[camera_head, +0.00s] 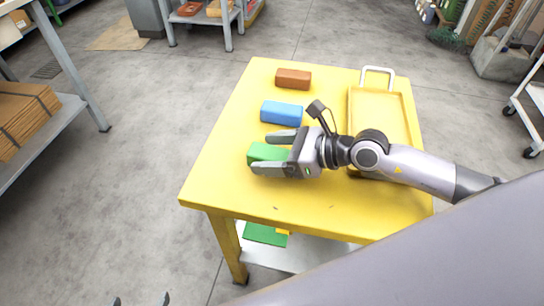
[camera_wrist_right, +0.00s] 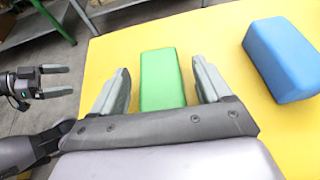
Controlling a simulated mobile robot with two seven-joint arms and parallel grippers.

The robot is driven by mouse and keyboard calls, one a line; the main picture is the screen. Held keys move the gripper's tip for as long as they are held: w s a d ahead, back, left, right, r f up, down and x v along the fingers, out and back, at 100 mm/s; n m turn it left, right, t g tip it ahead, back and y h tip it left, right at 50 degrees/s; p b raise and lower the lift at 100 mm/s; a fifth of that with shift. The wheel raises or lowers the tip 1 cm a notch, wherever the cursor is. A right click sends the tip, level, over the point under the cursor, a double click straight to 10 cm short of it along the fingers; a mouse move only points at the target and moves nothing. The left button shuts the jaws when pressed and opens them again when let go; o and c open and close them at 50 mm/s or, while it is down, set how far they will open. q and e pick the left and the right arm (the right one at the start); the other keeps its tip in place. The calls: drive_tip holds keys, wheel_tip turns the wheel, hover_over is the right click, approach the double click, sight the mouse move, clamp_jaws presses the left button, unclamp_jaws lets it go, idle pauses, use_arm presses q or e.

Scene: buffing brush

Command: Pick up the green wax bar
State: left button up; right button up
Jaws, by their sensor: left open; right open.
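The green wax bar (camera_head: 266,153) lies on the yellow table (camera_head: 222,176), near its left side. My right gripper (camera_head: 271,152) is open, with one finger on each side of the bar. In the right wrist view the bar (camera_wrist_right: 161,82) lies between the spread fingers (camera_wrist_right: 161,76), with a gap showing on both sides. The bar's near end is hidden by the gripper's body. My left gripper (camera_head: 141,300) shows only its fingertips at the bottom edge of the head view; in the right wrist view it (camera_wrist_right: 56,82) is open and empty, away from the table.
A blue bar (camera_head: 282,112) lies just behind the green bar, and a brown bar (camera_head: 293,79) lies farther back. A yellow tray (camera_head: 404,110) with a white handle (camera_head: 378,72) is at the table's right, partly under my right arm. The table's front left is clear.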

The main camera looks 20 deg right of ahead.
drive_tip(key=c, duration=1.1)
drive_tip(key=shift+c, duration=0.3)
